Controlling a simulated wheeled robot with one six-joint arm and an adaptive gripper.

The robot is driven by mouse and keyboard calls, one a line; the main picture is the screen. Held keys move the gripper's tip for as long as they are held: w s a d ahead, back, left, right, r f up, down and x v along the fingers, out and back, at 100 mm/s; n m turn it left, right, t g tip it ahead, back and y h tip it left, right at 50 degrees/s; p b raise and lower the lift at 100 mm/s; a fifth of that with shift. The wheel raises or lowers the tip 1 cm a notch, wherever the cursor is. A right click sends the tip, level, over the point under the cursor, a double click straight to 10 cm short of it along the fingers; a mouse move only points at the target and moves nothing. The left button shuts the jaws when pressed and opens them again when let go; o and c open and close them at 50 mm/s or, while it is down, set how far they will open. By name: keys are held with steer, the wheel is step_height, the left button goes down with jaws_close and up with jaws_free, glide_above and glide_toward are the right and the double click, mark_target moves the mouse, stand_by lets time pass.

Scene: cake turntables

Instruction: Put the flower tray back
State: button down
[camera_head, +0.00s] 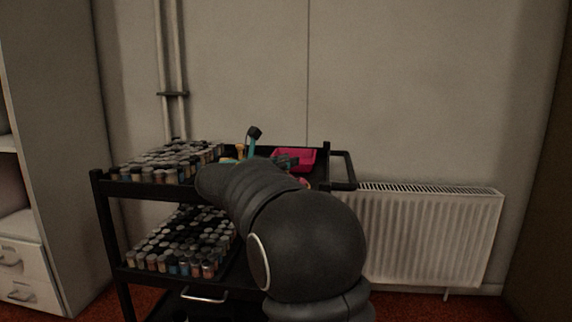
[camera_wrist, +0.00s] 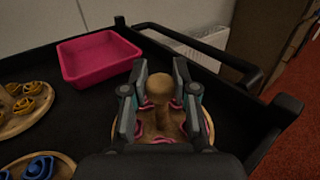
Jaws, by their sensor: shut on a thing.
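My gripper (camera_wrist: 161,82) is shut on the wooden knob handle of a round wooden tray with pink flowers (camera_wrist: 163,122) around it, in the wrist view. The fingers stand on both sides of the knob, and my wrist hides the near part of the tray. I cannot tell whether the tray touches the black cart top or is just above it. In the head view my gripper (camera_head: 287,161) is over the cart's top shelf, near its right end, and my arm hides most of the tray.
A pink bin (camera_wrist: 99,57) stands beyond the tray to the left. Wooden trays with yellow flowers (camera_wrist: 26,101) and blue flowers (camera_wrist: 39,167) lie left. The cart's raised rim and handle (camera_wrist: 205,50) are right. Many jars (camera_head: 160,163) fill the cart's left side. A radiator (camera_head: 430,235) stands right.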

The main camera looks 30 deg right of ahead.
steer(key=shift+f, duration=0.15)
steer(key=shift+f, duration=0.6)
steer(key=c, duration=0.9)
jaws_free()
steer(key=shift+f, duration=0.2)
steer(key=shift+a+r, duration=0.15)
steer(key=shift+r, duration=0.55)
steer(key=v, duration=0.8)
steer(key=p+v, duration=0.1)
steer(key=v, duration=0.2)
steer(key=shift+s+a+r, duration=0.15)
steer(key=shift+a+r, duration=0.2)
steer(key=shift+a, duration=0.05)
